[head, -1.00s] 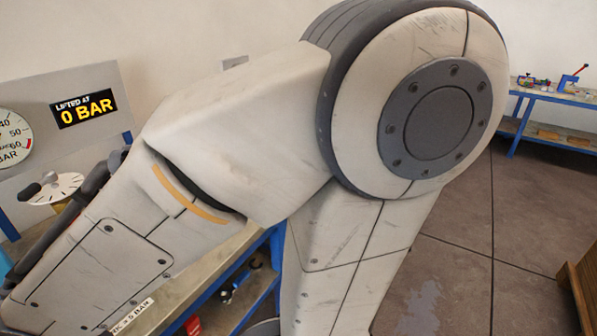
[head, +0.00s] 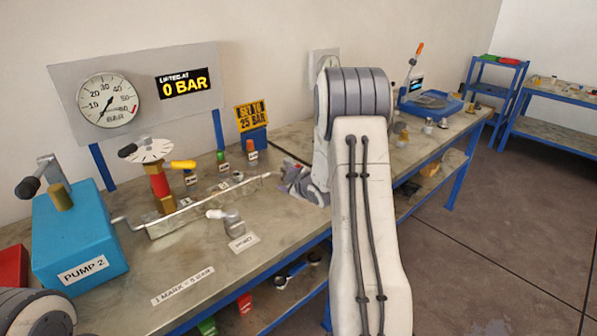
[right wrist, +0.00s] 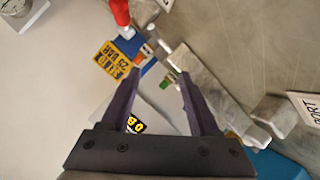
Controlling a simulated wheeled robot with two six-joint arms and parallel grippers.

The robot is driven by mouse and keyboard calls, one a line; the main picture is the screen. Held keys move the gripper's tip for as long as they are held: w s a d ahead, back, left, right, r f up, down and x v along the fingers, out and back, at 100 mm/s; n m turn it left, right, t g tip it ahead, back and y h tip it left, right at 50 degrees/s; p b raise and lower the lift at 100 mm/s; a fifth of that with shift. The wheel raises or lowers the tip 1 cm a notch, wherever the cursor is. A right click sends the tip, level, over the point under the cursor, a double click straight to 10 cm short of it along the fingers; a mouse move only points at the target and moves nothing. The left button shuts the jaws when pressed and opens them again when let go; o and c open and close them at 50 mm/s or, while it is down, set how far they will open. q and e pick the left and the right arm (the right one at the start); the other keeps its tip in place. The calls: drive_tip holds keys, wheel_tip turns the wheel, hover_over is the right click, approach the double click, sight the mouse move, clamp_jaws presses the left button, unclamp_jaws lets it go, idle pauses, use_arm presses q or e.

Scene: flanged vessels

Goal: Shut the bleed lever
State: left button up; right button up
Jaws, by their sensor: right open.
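No legible label names the bleed lever. A yellow lever (head: 183,165) sticks out to the right from the red and brass valve (head: 160,188), below a white dial (head: 147,150) with a black handle. A pale, short-handled fitting (head: 228,220) lies in front, by the PORT label (head: 243,242). My right gripper (head: 298,180) is over the bench, right of the valve and partly hidden by my arm. In the right wrist view the right gripper (right wrist: 160,72) is open, with nothing held between its fingers. My left gripper is out of view.
The blue pump (head: 78,240) stands at left. The gauge (head: 108,100) is behind the valve, beside a 0 BAR display (head: 185,86). A yellow SET TO 25 BAR sign (head: 252,116) stands at the back.

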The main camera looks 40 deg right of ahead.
drive_tip(key=s+d+f+t+h, duration=0.1)
drive_tip(key=s+d+t, duration=0.15)
drive_tip(key=d, duration=0.55)
drive_tip(key=shift+g, duration=0.45)
drive_tip(key=p+x, duration=0.2)
drive_tip(key=x, duration=0.8)
drive_tip(key=shift+w+d+f, duration=0.1)
drive_tip(key=shift+f, duration=0.05)
clamp_jaws()
